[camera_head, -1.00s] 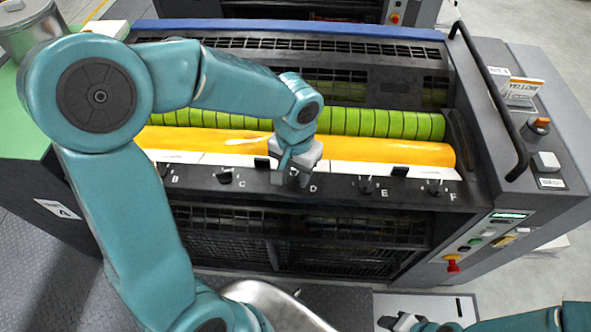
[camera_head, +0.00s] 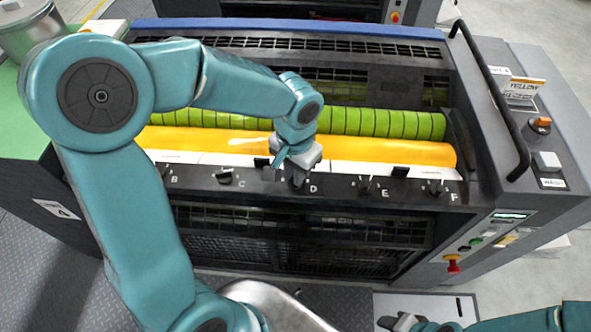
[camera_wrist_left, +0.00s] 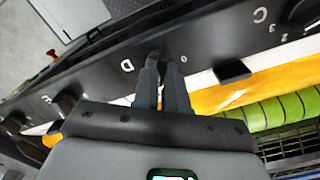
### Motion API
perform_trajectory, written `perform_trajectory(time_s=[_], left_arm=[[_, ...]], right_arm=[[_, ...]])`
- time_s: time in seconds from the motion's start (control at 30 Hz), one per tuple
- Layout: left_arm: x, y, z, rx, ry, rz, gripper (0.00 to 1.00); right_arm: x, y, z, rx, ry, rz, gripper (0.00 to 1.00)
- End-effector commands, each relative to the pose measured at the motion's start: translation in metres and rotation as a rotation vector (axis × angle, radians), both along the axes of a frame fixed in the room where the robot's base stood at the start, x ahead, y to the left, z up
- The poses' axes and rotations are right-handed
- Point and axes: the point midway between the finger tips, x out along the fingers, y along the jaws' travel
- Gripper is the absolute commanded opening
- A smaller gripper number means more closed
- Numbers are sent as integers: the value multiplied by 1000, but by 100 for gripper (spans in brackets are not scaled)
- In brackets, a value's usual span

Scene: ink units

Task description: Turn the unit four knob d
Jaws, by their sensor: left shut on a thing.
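The unit's black front rail (camera_head: 330,190) carries a row of dark knobs with white letters. Knob D (camera_wrist_left: 156,54) is mostly hidden by my fingers in the left wrist view, next to its white letter D. My left gripper (camera_wrist_left: 162,66) is shut on knob D, with its two fingers on either side of it. In the head view the left gripper (camera_head: 298,180) reaches down to the rail just left of the letter D. My right gripper (camera_head: 392,322) shows in part at the bottom edge, away from the rail; its jaws are not clear.
Knob C (camera_head: 224,176) and knob E (camera_head: 365,185) flank the grip. A yellow roller (camera_head: 390,152) and a green roller (camera_head: 385,124) lie behind the rail. A black handrail (camera_head: 490,95) and side buttons are at the right.

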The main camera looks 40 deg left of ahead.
Motion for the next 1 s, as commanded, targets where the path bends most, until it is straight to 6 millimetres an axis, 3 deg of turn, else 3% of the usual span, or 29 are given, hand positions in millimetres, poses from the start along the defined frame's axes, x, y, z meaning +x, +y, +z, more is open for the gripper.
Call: perform_trajectory(time_s=[0.6,1.0], left_arm=[[0,1,2,2,0,-523,0],[0,1,2,2,-1,-709,0]], right_arm=[[0,0,-2,0,0,0,43],[0,0,-1,0,0,0,43]])
